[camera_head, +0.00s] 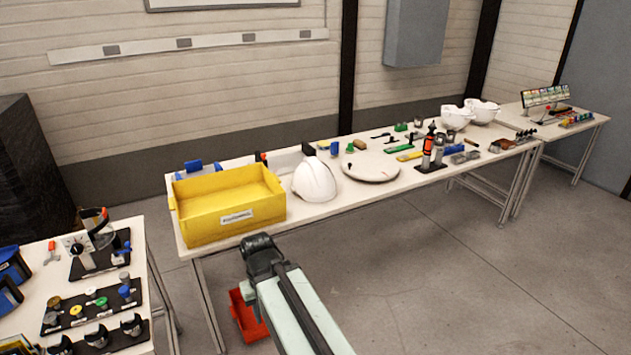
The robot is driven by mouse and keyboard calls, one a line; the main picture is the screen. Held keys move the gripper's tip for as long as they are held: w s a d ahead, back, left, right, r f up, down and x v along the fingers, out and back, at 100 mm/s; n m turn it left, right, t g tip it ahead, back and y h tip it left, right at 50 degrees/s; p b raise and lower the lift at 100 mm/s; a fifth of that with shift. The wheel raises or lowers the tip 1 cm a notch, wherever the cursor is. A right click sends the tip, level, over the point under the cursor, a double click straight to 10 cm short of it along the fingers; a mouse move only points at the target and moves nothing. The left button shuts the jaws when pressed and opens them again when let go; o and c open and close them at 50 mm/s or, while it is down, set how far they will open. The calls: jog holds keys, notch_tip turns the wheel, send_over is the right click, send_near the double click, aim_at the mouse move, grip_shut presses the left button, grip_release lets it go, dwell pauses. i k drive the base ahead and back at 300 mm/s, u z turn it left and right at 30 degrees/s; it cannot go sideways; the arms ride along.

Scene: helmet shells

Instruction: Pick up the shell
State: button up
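A white helmet shell (314,180) sits on the long table, just right of the yellow bin. Two more white shells stand farther along the same table toward the right, one at the left (457,117) and one at the right (483,110). My gripper (260,243) is at the end of my arm, in front of the table's near edge and below the yellow bin in the picture. It is apart from every shell. The dark gripper is small and seen from behind, so I cannot tell whether its fingers are open or shut.
The yellow bin (228,212) stands at the table's left end. A red bin (247,318) is on the floor. Another table (60,285) is at left. The floor at right is clear.

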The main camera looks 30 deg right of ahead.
aim_at(313, 179)
jog(key=u, duration=3.05)
jog(key=k, duration=1.55)
jog(key=z, duration=1.85)
jog(key=i, duration=1.05)
jog(key=u, duration=0.05)
